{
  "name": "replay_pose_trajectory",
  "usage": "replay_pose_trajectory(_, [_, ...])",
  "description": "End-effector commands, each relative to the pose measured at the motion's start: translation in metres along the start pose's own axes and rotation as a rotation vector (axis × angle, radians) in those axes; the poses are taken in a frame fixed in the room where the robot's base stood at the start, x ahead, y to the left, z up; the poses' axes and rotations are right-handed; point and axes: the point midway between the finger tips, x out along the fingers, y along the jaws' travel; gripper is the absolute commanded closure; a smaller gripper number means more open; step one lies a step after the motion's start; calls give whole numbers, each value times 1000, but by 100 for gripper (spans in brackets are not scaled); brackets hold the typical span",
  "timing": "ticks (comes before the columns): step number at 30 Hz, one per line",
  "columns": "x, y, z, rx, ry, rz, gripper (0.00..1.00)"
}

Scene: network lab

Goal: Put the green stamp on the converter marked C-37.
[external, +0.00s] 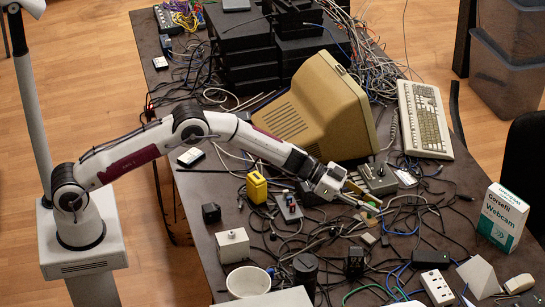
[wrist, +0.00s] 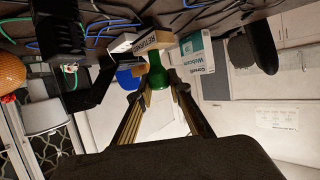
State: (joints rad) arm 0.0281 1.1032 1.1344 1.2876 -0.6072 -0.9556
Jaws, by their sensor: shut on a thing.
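A small white box (wrist: 124,42) lies just left of that block. Small pale boxes (external: 367,239) lie below the gripper in the external view. I cannot read C-37 on any of them.
A beige monitor (external: 318,105), a keyboard (external: 424,119) and a grey box with knobs (external: 378,178) stand behind my gripper. A webcam box (external: 503,217) stands at the right. A yellow device (external: 257,187), a white cup (external: 248,283) and many loose cables crowd the table.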

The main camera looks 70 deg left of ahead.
Motion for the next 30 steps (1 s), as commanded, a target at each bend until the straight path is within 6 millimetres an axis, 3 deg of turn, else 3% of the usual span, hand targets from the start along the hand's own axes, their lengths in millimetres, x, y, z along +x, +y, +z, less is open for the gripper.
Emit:
replay_pose_trajectory(14, [-14,3,8,-11,0,-23,100])
replay_pose_trajectory(30, [-73,7,12,-63,0,-151,100])
